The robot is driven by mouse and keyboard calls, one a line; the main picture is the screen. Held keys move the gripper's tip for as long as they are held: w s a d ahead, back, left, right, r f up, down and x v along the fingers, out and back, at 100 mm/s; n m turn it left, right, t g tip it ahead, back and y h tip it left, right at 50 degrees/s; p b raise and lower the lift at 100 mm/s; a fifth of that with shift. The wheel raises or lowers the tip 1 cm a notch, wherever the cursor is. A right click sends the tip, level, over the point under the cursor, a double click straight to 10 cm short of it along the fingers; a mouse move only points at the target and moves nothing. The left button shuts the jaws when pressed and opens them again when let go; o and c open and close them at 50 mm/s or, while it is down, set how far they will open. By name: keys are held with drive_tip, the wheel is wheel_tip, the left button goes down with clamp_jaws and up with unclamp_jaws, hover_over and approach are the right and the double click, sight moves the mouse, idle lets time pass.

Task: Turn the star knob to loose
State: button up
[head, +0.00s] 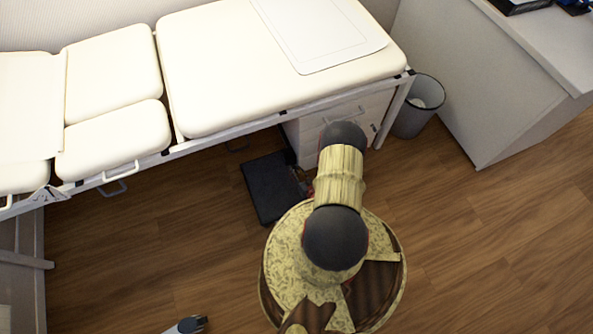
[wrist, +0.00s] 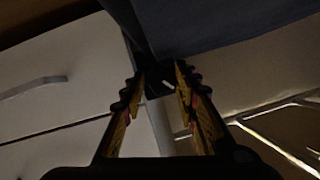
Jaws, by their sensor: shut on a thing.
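My gripper (wrist: 161,84) shows in the wrist view, its two ridged, yellow-and-black fingers drawn close together at the tips. They are shut on a small dark thing (wrist: 158,84) with a short pale mark beside it. This is likely the star knob, but the picture is too dark to show its lobes or how far it is turned. In the head view my arm covers the gripper and the knob.
A cream padded couch (head: 250,65) on a white frame crosses the back. Beneath it are a white drawer cabinet (head: 310,135) and a black flat object (head: 270,188). A waste bin (head: 418,105) and desk (head: 480,90) stand right.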

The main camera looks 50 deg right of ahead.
drive_tip(key=shift+a+n+g+h, duration=0.1)
drive_tip(key=shift+n+g+h, duration=0.3)
drive_tip(key=shift+n, duration=0.4)
drive_tip(key=o, duration=1.1)
drive_tip(key=shift+r, duration=5)
drive_tip(key=shift+o, duration=0.3)
drive_tip(key=shift+w, duration=0.1)
